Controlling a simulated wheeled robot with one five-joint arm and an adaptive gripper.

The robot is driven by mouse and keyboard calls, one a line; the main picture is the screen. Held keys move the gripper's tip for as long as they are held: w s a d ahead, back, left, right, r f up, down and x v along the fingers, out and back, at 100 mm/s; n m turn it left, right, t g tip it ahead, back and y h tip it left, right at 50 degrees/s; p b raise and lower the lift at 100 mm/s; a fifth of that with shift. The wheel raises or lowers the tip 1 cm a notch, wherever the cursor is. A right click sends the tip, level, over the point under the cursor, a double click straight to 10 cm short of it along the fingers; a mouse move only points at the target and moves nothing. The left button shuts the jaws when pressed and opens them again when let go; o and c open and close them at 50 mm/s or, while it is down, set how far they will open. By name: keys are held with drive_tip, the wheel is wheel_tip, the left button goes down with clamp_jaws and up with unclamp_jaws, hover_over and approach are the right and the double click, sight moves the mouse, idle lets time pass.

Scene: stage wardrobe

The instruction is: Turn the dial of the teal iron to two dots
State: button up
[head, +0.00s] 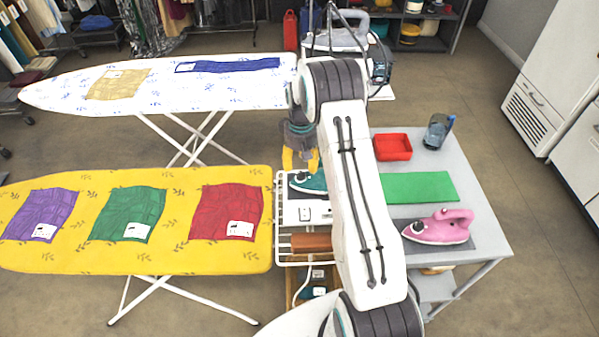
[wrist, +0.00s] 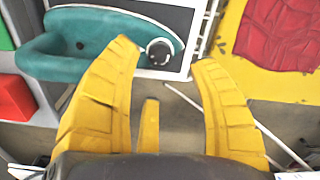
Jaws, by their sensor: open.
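The teal iron (head: 312,183) rests on a rack at the end of the yellow ironing board, partly hidden by my arm in the head view. In the wrist view, the teal iron (wrist: 100,30) lies at the upper left with its handle to the left. Its round dial (wrist: 160,51), dark with a pale rim, sits near the nose; its dot marks are too small to read. My gripper (head: 300,160) is above the iron's nose. In the wrist view my gripper (wrist: 165,56) is open, its yellow fingertips apart on either side of the dial, with nothing held.
A yellow ironing board (head: 180,178) with folded cloths stands left. On the grey table (head: 480,180) are a pink iron (head: 440,228), a green mat (head: 420,187), a red tray (head: 393,147) and a blue-grey cup (head: 437,131). A white patterned board (head: 150,100) stands behind.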

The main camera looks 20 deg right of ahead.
sight(301, 174)
drive_tip(key=shift+f+p, duration=0.5)
drive_tip(key=shift+f, duration=1.95)
drive_tip(key=shift+c, duration=0.4)
clamp_jaws()
